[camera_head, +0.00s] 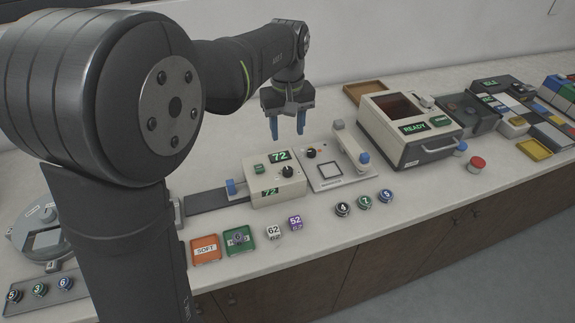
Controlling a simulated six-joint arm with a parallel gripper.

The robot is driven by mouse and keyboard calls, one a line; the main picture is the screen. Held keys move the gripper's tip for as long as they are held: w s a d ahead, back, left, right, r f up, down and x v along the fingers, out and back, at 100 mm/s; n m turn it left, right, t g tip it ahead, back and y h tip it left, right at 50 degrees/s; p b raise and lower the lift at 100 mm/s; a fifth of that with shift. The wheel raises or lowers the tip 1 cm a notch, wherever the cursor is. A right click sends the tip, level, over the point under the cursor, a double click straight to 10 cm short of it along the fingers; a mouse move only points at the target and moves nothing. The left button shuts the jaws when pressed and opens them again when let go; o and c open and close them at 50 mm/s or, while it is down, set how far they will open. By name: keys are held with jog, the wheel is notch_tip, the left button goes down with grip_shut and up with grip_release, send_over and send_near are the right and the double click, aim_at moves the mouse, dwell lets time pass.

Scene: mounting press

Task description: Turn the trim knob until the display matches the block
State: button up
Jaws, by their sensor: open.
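The trim knob (288,171) is a black dial on the sloped top of a cream control box (262,182). The box's upper display (280,156) reads 72 in green, and a smaller front display (270,192) also seems to read 72. A white block (274,231) marked 62 and a purple block (295,222) marked 52 lie on the counter in front of the box. My gripper (287,130) is open and empty, its blue fingers pointing down above and behind the box, apart from the knob.
An orange tray (205,257) marked SOFT and a green tray (225,248) holding a small purplish item lie at the counter's front. A plate with an upright lever (350,148) stands right of the box. A machine (400,153) showing READY is farther right. Several numbered round pieces lie nearby.

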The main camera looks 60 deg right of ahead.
aim_at(288, 169)
notch_tip(288, 169, down, 13)
jog(key=shift+f, duration=0.1)
dwell(0.3)
jog(key=c, duration=1)
jog(key=shift+m, duration=2.8)
jog(key=o, duration=1)
